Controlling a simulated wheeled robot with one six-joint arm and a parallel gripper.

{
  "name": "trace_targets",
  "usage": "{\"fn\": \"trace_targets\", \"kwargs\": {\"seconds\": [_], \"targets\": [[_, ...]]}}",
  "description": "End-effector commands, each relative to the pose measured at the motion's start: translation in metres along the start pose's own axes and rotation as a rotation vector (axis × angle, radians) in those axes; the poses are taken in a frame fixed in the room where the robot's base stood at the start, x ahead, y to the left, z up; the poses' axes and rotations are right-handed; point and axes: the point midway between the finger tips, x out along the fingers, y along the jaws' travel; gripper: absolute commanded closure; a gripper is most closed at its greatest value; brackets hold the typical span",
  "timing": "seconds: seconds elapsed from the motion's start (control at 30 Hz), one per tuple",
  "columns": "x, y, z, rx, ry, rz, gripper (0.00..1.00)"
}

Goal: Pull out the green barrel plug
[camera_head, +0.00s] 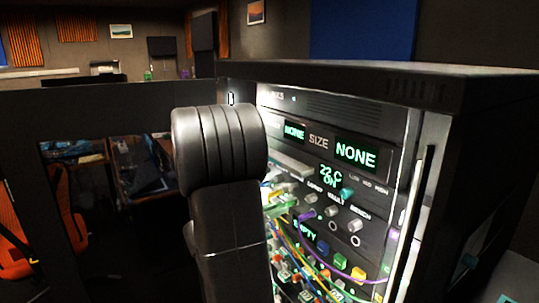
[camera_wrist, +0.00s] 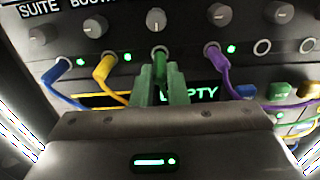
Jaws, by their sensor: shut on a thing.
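In the wrist view, the green barrel plug (camera_wrist: 160,68) stands in the row of sockets below a grey knob, between a yellow plug and a purple plug. My gripper (camera_wrist: 161,80) has its two pale green fingers shut on it, one on each side. The plug's far end meets the panel at its socket; I cannot tell how deep it sits. In the head view, my gripper (camera_head: 284,203) shows as a pale green patch at the panel, partly behind my dark arm. The plug cannot be made out there.
A blue plug (camera_wrist: 62,64), yellow plug (camera_wrist: 108,64) and purple plug (camera_wrist: 212,52) with trailing cables flank my fingers closely. Knobs line the panel above. Coloured buttons sit at lower right. An "EMPTY" display (camera_wrist: 190,93) is partly hidden by my gripper.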

Motion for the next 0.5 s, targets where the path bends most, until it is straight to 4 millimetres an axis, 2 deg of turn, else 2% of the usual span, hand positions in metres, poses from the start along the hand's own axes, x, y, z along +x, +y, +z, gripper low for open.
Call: {"fn": "trace_targets", "kwargs": {"seconds": [0.5], "targets": [[-0.027, 0.000, 0.000, 0.000, 0.000, 0.002, 1.00]]}}
